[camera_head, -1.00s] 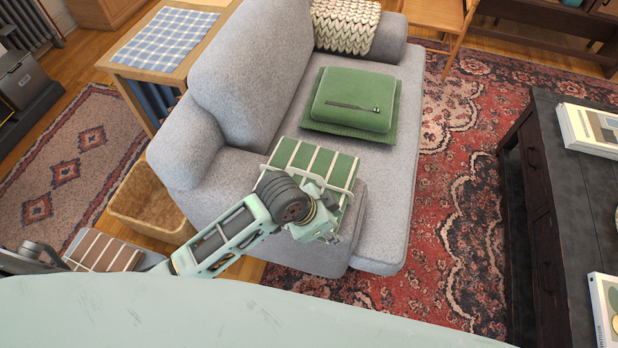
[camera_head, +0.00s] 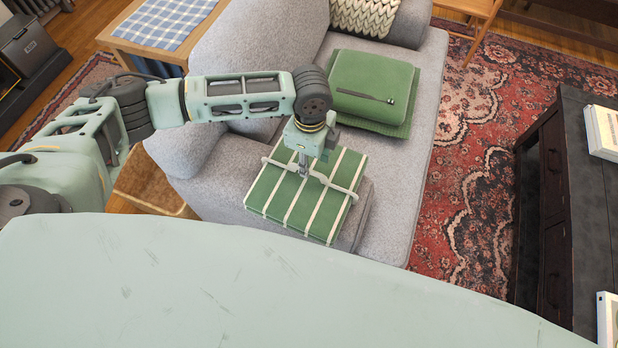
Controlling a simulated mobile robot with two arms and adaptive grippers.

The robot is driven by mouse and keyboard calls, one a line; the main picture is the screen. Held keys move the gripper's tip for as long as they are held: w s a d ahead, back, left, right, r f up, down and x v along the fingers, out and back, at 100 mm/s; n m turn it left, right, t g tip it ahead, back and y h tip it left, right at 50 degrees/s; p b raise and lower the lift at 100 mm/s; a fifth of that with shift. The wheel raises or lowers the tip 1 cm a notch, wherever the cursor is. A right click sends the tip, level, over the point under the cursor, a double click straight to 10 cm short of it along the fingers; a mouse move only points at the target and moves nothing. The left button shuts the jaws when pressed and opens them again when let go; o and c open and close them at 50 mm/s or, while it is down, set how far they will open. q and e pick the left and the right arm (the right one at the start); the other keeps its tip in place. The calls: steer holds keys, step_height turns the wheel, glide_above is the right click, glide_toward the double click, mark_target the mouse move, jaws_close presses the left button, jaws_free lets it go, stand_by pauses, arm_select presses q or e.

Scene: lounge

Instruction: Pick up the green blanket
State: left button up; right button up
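A folded green blanket with white stripes (camera_head: 268,188) lies on the near armrest of the grey sofa (camera_head: 395,190). A second folded green piece, plain with a dark strip (camera_head: 372,75), lies on the sofa seat behind it. My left gripper (camera_head: 311,177) points down over the middle of the striped blanket, its pale fingers spread wide and open. Nothing is held between them. I cannot tell whether the fingers touch the cloth. The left arm hides part of the sofa back. My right gripper is not in view.
A wooden side table with a blue checked cloth (camera_head: 165,20) stands at the upper left. A cream knitted throw (camera_head: 365,14) lies at the sofa's far end. A dark coffee table (camera_head: 585,190) with books stands at the right, with open patterned rug (camera_head: 475,150) between.

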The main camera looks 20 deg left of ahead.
arm_select(q)
step_height(320, 180, down, 6)
steer(key=shift+s+a+r, duration=0.15)
steer(key=shift+r, duration=0.1)
jaws_close()
stand_by(0.3)
stand_by(0.4)
